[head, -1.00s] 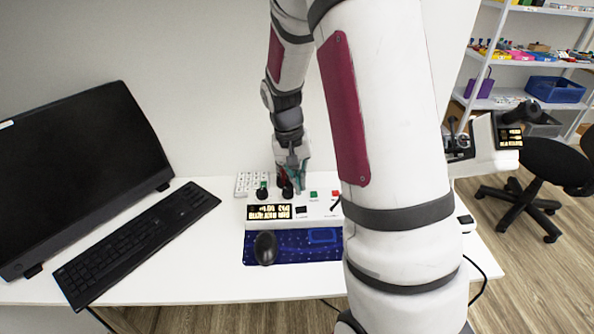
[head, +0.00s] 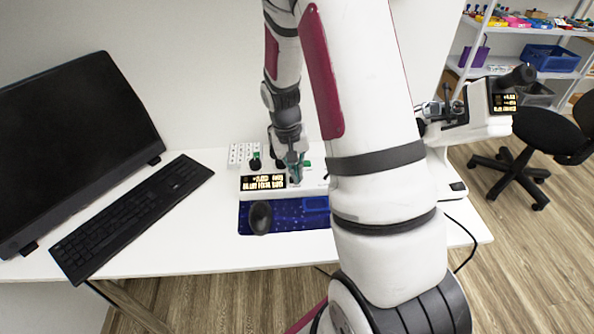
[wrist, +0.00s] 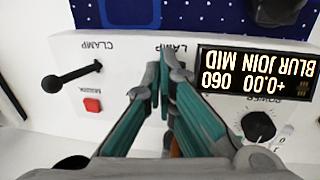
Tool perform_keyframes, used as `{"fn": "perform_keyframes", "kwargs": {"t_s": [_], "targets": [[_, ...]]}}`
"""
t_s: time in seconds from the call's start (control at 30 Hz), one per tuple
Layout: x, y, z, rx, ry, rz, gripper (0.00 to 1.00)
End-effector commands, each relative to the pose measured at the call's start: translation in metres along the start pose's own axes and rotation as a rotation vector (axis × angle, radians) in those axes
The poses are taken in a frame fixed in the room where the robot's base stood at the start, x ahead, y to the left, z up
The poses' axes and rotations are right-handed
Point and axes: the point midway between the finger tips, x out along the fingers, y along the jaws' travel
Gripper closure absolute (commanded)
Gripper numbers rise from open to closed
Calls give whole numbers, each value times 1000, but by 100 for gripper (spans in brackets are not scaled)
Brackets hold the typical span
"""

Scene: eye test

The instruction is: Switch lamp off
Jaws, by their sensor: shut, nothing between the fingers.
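The white control box (head: 312,190) stands on the desk, with a lit display (head: 263,182) at its front left. My gripper (head: 295,180) is over the box, just right of the display. In the wrist view my gripper (wrist: 167,58) is shut and empty, its fingertips at the partly covered LAMP label. The lamp switch itself is hidden behind the fingers. The display (wrist: 258,80) reads BLUR JOIN MID. The wrist view cannot tell whether the tips touch the panel.
The wrist view shows a black CLAMP lever (wrist: 73,76), a red button (wrist: 92,104) and a black POWER knob (wrist: 258,125). A mouse (head: 260,217) lies on the blue mat (head: 290,229) before the box. A microscope-like device (head: 470,122) stands right, beyond my arm.

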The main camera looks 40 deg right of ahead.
Motion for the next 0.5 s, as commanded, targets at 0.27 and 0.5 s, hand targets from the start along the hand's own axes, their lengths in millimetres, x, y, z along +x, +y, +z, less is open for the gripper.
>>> {"fn": "perform_keyframes", "kwargs": {"t_s": [0.27,0.5], "targets": [[6,2,1,-1,-3,-69,100],[6,0,1,-2,-3,-69,100]]}}
